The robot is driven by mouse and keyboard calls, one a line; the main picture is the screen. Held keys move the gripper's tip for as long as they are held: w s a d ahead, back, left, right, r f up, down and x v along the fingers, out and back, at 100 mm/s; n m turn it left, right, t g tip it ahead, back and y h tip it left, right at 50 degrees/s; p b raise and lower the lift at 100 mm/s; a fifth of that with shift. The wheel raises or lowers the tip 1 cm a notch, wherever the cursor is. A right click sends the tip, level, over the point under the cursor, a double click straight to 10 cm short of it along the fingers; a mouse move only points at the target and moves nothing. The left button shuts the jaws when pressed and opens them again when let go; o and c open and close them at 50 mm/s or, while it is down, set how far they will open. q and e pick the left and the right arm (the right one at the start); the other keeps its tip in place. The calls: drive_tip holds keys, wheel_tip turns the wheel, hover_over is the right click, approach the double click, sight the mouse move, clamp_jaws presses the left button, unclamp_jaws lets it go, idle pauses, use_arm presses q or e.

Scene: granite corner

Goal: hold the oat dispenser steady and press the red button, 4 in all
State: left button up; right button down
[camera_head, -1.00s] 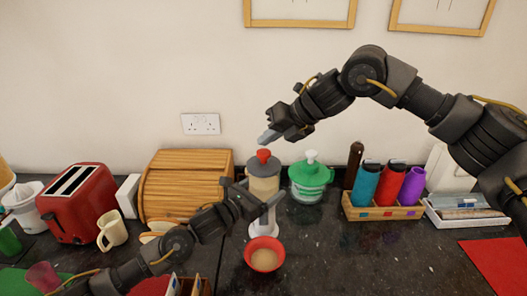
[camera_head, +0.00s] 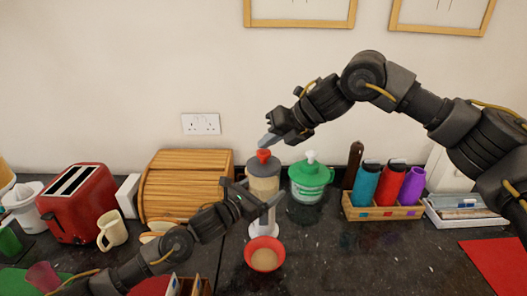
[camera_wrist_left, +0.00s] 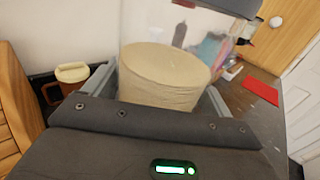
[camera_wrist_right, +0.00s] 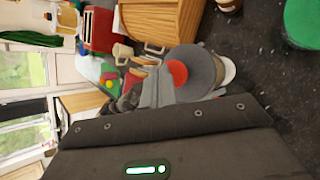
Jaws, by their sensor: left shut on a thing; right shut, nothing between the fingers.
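The oat dispenser (camera_head: 264,184) stands upright on the dark counter, with a grey lid and a red button (camera_head: 263,154) on top. Its clear body with pale oats fills the middle of the left wrist view (camera_wrist_left: 165,75). My left gripper (camera_head: 264,200) is shut on the dispenser's body. My right gripper (camera_head: 267,140) is shut and empty, its fingertips just above or touching the red button; I cannot tell which. In the right wrist view the red button (camera_wrist_right: 177,74) shows beside the fingertips. A red bowl (camera_head: 250,262) with oats in it sits in front of the dispenser.
A green-lidded jar (camera_head: 310,176) stands close right of the dispenser. A wooden bread box (camera_head: 185,180) is behind left. A wooden rack (camera_head: 385,212) with bottles stands further right. A red toaster (camera_head: 82,205) and cream mug (camera_head: 112,230) are left. Counter right of the bowl is clear.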

sight(268, 152)
drive_tip(key=shift+f, duration=1.15)
idle(0.8)
drive_tip(key=shift+r, duration=1.55)
drive_tip(key=shift+r, duration=0.15)
drive_tip(key=shift+r, duration=2.35)
drive_tip(key=shift+r, duration=0.1)
wheel_tip(268, 152, up, 4)
drive_tip(key=shift+f, duration=0.15)
